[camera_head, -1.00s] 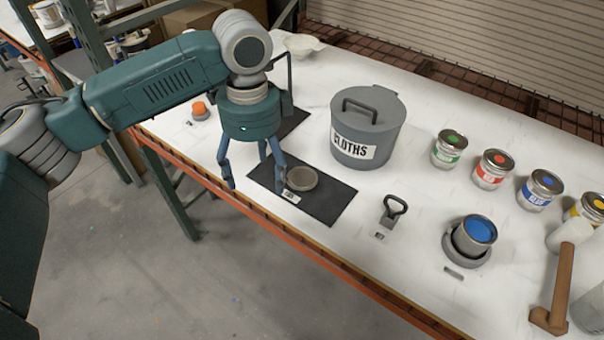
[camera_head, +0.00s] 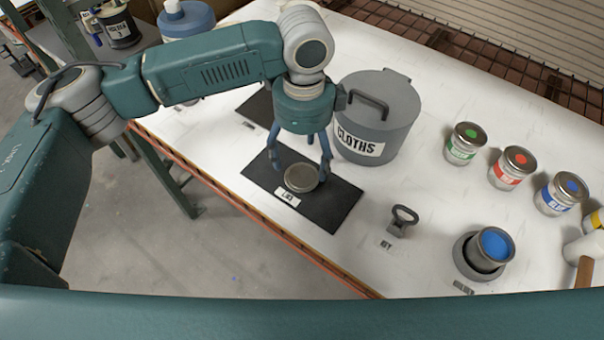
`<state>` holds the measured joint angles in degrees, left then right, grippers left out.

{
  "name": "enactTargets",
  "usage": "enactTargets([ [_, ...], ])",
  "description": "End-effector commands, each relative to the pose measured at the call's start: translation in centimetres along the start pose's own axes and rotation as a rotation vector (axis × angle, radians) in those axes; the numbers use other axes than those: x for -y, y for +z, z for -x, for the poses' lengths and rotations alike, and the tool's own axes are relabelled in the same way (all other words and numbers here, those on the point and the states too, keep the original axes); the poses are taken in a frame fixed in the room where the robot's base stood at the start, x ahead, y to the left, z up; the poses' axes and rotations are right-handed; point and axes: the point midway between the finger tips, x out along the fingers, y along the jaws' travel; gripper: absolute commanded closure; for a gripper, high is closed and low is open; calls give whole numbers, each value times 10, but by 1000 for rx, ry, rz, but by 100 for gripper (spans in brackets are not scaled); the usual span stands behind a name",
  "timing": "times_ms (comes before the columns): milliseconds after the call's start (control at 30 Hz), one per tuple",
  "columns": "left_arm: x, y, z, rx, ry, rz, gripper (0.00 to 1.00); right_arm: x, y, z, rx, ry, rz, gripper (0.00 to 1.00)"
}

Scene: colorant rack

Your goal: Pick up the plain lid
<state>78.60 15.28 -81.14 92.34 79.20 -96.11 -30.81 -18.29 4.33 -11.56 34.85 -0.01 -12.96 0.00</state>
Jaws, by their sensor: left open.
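The plain lid (camera_head: 301,178) is a round grey-brown disc without a colour dot. It lies on a black mat (camera_head: 335,206) with a small white label in front of it. My left gripper (camera_head: 303,172) points down over the lid, its blue fingers open and spread around the lid's far side and flanks. I cannot tell whether a finger touches it. The right gripper is not in view.
A grey bin marked CLOTHS (camera_head: 378,120) stands close to the right of my left gripper. A key-like tool (camera_head: 403,220), an open blue paint can (camera_head: 491,248) and several lidded cans, such as the green one (camera_head: 465,144), stand farther right. The table's front edge (camera_head: 250,222) is near.

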Motion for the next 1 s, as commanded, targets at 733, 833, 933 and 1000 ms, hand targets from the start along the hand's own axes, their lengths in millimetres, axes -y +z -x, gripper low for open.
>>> enactTargets([
  [733,-4,0,-53,1,0,1,37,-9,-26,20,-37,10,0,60],
  [833,-4,0,-53,1,0,1,50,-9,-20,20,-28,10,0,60],
  [933,-4,0,-53,1,0,1,50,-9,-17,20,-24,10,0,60],
  [1000,-4,0,-53,1,0,1,50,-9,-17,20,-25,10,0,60],
])
